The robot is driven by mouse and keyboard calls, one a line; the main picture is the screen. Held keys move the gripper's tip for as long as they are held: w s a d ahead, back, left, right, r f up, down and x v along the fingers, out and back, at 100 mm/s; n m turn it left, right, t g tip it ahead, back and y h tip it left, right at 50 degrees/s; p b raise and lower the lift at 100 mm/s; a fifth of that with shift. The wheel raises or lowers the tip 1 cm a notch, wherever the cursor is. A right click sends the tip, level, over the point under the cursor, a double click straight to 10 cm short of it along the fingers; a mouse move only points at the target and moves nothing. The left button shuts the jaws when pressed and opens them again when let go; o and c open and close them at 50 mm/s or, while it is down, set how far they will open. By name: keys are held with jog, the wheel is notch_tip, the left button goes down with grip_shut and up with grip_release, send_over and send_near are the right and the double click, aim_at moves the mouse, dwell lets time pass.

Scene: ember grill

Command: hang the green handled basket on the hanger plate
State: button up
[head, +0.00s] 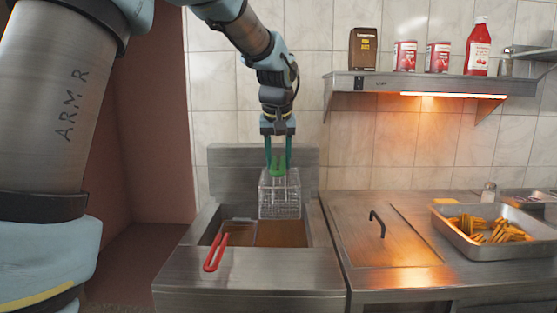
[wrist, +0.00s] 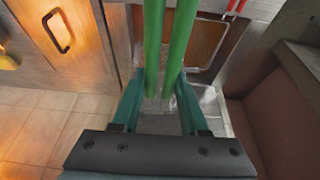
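The basket with the green handle (head: 278,170) has a clear wire cage (head: 280,197). It hangs upright below my gripper (head: 278,158), over the back of the fryer's right-hand oil well. My gripper's teal fingers sit on both sides of the handle and appear shut on it. In the wrist view the two green handle bars (wrist: 178,50) run between the fingers, and the cage is mostly hidden. A steel back panel (head: 230,160) stands behind the basket, probably the hanger plate. The basket covers part of it, and I cannot tell whether they touch.
A red-handled basket (head: 217,251) sits in the left well of the fryer (head: 250,268). To the right are a steel lid with a black handle (head: 377,224) and a tray (head: 468,247) of fried food. A lit shelf (head: 430,84) holds cans and bottles on the wall.

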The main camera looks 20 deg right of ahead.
jog(key=o, duration=0.5)
jog(key=b+v, duration=0.2)
jog(key=v, duration=0.9)
jog(key=w+a+f+n+g+y, duration=0.1)
jog(key=w+a+f+n, duration=0.15)
jog(key=a+f, duration=1.4)
jog(key=shift+n+g+y, duration=0.4)
jog(key=shift+n+g, duration=0.2)
jog(key=shift+n, duration=0.05)
jog(key=s+a+f, duration=0.3)
jog(key=a+f, duration=0.1)
jog(key=a, duration=0.1)
jog(key=s+a+f, duration=0.4)
jog(key=a, duration=0.2)
jog(key=s+a+f, duration=0.3)
jog(key=a+f, duration=0.1)
jog(key=a, duration=0.2)
jog(key=shift+s+a+f, duration=0.25)
jog(key=shift+f, duration=0.15)
